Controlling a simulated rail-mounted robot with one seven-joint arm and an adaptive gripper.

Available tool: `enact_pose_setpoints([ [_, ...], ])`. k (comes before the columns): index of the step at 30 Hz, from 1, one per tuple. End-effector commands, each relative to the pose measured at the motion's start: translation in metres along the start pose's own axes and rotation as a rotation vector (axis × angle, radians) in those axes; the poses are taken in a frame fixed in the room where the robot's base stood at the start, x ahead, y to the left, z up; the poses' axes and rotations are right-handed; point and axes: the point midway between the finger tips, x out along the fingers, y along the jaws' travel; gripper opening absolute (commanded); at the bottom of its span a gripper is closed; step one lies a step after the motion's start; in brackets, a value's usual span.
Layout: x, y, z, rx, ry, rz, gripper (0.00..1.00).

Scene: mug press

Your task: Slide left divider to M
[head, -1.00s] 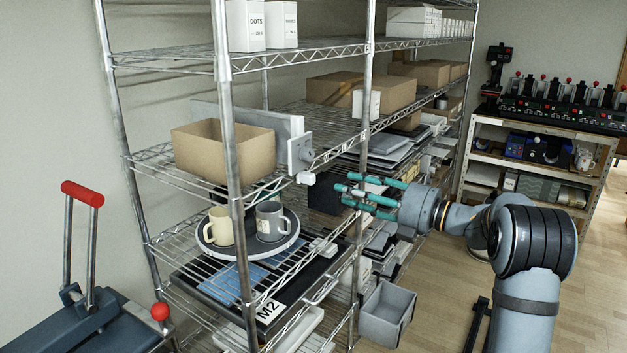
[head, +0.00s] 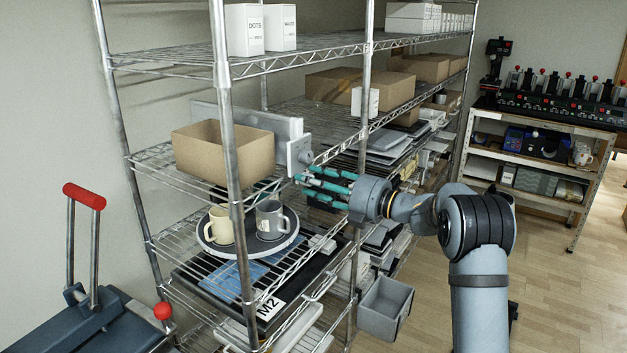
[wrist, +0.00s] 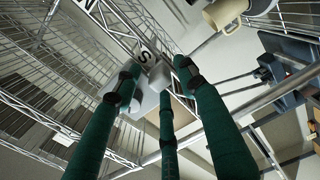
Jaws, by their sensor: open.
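The left divider (head: 292,128) is a pale grey upright panel on the middle shelf, with a white end plate at the shelf's front rail.
A brown open carton (head: 225,150) stands left of the divider. Below, mugs stand on a round tray (head: 225,250) on the lower shelf. A steel post (head: 364,130) rises right of the divider. A grey bin (head: 386,308) hangs low beside the rack.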

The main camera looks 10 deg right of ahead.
Motion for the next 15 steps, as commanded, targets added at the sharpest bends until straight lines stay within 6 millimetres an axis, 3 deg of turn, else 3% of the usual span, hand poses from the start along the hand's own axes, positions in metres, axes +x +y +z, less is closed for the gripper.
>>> enact_pose_setpoints([
  [5, -0.0002, -0.0003, 0.0001, 0.000, 0.000, 0.000, 0.39],
  [15, -0.0005, -0.0003, 0.0001, 0.000, 0.000, 0.000, 0.20],
])
